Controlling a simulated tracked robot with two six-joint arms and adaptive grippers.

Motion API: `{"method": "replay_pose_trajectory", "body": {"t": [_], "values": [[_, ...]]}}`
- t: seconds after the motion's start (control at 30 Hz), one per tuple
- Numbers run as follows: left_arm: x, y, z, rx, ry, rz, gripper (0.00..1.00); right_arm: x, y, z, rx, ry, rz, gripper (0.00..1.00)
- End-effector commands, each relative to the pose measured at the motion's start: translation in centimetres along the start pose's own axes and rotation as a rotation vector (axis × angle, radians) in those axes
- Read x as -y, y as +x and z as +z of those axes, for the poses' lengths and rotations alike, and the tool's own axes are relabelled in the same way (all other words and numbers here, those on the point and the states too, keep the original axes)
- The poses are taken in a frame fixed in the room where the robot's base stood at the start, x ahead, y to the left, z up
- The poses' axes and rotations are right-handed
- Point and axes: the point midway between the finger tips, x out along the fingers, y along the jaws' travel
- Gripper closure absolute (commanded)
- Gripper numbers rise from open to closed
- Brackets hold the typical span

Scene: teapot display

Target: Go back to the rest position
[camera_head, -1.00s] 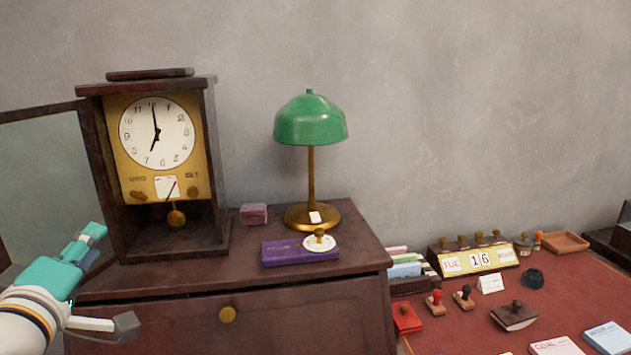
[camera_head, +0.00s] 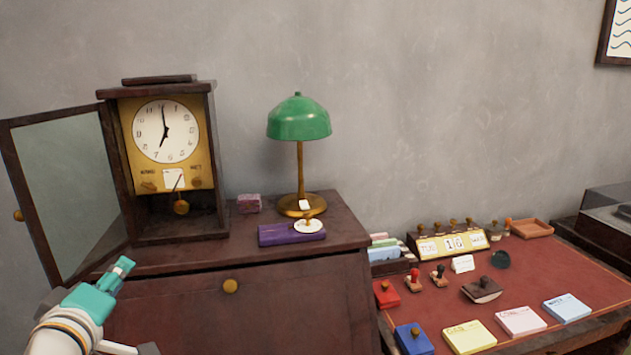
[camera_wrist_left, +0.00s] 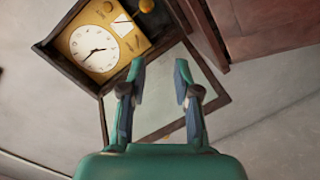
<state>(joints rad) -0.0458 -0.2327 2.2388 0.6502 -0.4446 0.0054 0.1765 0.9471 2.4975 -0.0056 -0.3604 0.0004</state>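My left gripper (camera_head: 134,305) is at the lower left in the head view, in front of the dark wooden cabinet and apart from it. In the left wrist view the left gripper (camera_wrist_left: 160,88) has its two fingers apart with nothing between them. Beyond the fingers are the clock (camera_wrist_left: 97,45) and its open glass door (camera_wrist_left: 205,100). In the head view the clock (camera_head: 166,130) stands on the cabinet, its glass door (camera_head: 68,180) swung open to the left. My right gripper is not in view.
The cabinet (camera_head: 260,300) carries a green lamp (camera_head: 299,120), a purple box (camera_head: 285,236) with a white disc on top, and a small pink-purple box (camera_head: 249,204). A red desk (camera_head: 560,268) at right holds stamps, notepads and a date block (camera_head: 452,244). The open door juts out near my left arm.

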Motion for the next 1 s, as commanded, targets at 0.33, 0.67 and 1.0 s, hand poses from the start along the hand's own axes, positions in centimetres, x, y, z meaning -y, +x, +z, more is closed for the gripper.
{"method": "replay_pose_trajectory", "body": {"t": [0.33,0.67,1.0], "values": [[6.6,4.2,11.1,0.288,0.218,-0.149,0.69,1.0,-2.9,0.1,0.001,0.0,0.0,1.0],[20.9,-1.8,29.1,0.895,0.462,-0.331,0.69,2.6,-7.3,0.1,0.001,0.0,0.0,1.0],[28.1,-14.9,38.0,1.371,0.507,-0.379,0.69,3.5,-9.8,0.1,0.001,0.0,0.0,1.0]]}}
